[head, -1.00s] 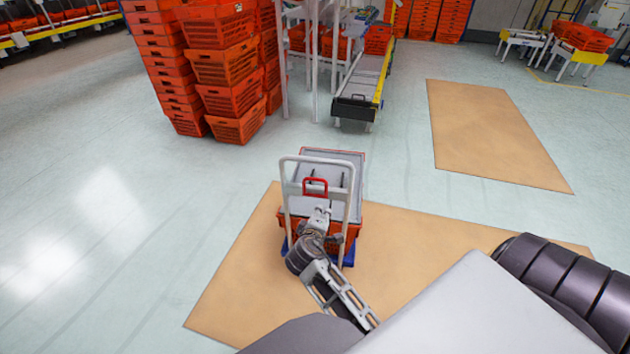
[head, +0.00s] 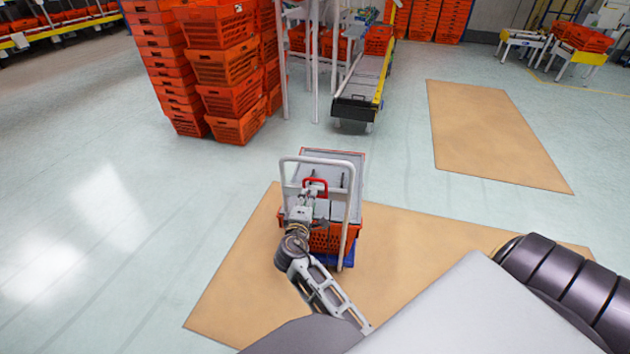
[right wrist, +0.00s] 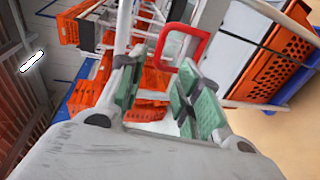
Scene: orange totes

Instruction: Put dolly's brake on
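The dolly (head: 348,258) has a blue base and a tall white tube handle (head: 320,156). A red loop-shaped lever (head: 315,182) sits on the handle's crossbar; in the right wrist view the red lever (right wrist: 204,38) is just beyond the fingertips. My right gripper (head: 309,194) is at the handle, close below the red lever in the head view. In the right wrist view its green-padded fingers (right wrist: 158,88) are spread with a gap between them and hold nothing. Whether a finger touches the lever, I cannot tell. My left gripper is not in view.
An orange tote (head: 345,218) with a grey top rides on the dolly. The dolly stands on a tan floor mat (head: 410,255). Stacks of orange totes (head: 225,70) and a conveyor (head: 360,90) stand behind. The floor left of the mat is clear.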

